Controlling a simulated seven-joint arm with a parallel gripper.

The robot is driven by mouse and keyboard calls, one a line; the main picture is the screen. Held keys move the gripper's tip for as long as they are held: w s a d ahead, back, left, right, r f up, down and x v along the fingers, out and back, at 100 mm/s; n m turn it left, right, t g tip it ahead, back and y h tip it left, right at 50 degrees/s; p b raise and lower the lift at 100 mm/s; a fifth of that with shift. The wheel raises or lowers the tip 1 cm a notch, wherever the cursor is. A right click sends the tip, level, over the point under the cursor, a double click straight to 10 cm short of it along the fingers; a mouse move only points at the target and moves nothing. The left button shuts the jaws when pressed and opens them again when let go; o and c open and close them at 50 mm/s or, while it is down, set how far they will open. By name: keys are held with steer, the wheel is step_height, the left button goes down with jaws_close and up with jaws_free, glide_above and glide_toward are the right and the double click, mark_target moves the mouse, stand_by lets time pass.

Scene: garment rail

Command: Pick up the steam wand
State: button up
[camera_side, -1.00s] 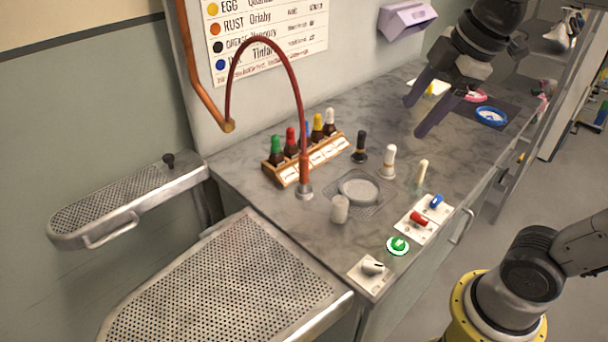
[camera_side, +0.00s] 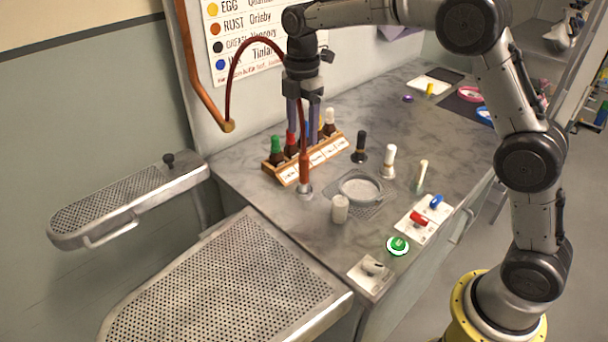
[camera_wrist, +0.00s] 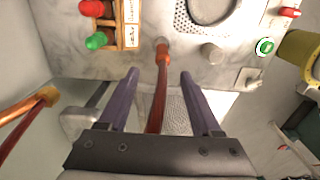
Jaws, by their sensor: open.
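The steam wand (camera_side: 304,168) has a copper-orange handle and stands upright in a round holder on the grey counter. A dark red hose (camera_side: 270,42) arches from its top to a copper wall pipe. My gripper (camera_side: 301,126) points down above the wand, its purple fingers open. In the wrist view, the wand (camera_wrist: 162,56) and its hose show between the two spread fingers of my gripper (camera_wrist: 159,74). I cannot tell whether either finger touches it. The fingers partly hide the hose in the side view.
A wooden rack (camera_side: 322,153) of bottles with coloured caps stands close behind the wand. A perforated pressing board (camera_side: 225,285) lies in front.

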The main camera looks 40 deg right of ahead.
mark_target(304, 173)
steer(key=f, duration=1.2)
steer(key=shift+s+f, duration=0.2)
steer(key=shift+f, duration=0.1)
jaws_close()
